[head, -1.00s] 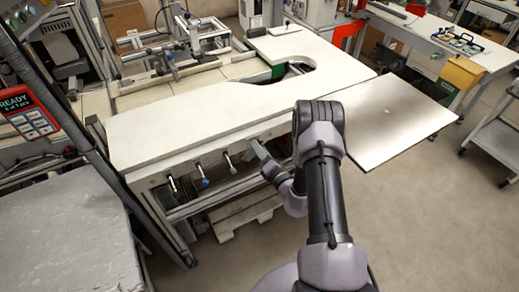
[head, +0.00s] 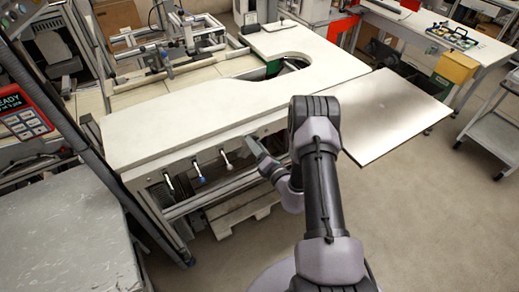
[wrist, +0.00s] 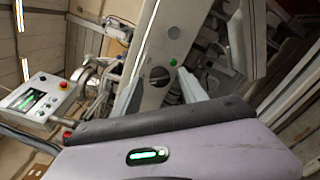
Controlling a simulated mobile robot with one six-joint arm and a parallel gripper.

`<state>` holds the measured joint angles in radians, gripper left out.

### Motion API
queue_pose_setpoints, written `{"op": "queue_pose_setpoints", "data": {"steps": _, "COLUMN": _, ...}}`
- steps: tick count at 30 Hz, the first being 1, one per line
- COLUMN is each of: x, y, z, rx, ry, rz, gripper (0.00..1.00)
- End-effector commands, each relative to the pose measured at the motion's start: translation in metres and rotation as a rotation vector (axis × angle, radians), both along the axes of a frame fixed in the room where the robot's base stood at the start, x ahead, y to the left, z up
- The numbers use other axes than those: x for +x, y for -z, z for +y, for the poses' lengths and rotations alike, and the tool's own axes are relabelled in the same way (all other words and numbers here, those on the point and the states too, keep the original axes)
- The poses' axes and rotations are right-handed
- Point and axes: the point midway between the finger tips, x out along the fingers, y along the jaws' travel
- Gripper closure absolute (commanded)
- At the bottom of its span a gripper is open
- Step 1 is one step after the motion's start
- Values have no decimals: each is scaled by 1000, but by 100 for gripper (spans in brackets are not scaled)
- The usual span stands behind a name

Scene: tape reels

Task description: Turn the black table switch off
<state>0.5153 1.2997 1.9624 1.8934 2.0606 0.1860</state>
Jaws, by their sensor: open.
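The white table (head: 190,108) has a row of small hanging levers along its front panel. The leftmost one is the black switch (head: 168,181); a blue-tipped lever and a white lever hang to its right. My gripper (head: 257,150) is open and empty at the panel's right part, right of all three levers and apart from the black one. In the wrist view, pale finger parts (wrist: 190,86) show before a grey panel (wrist: 150,50) with a green round part and a dark round part. Whether the black switch is on or off is too small to tell.
A metal sheet (head: 398,115) juts out at the table's right. A grey block-like bench (head: 65,235) stands at the front left, beside a red panel (head: 20,115) with keys.

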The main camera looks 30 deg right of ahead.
Motion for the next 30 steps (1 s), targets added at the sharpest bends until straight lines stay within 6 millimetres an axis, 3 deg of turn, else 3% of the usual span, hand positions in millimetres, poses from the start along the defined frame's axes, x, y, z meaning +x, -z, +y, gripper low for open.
{"op": "queue_pose_setpoints", "data": {"steps": 5, "x": -27, "y": 0, "z": -2, "rx": 3, "ry": 3, "rz": 4, "gripper": 50}}
{"op": "queue_pose_setpoints", "data": {"steps": 15, "x": -132, "y": -1, "z": -7, "rx": 5, "ry": 10, "rz": 5, "gripper": 50}}
{"op": "queue_pose_setpoints", "data": {"steps": 18, "x": -154, "y": -1, "z": -7, "rx": 4, "ry": 8, "rz": 3, "gripper": 50}}
{"op": "queue_pose_setpoints", "data": {"steps": 23, "x": -171, "y": 0, "z": -7, "rx": 2, "ry": 5, "rz": 2, "gripper": 50}}
{"op": "queue_pose_setpoints", "data": {"steps": 30, "x": -173, "y": 0, "z": -6, "rx": 1, "ry": 1, "rz": 0, "gripper": 50}}
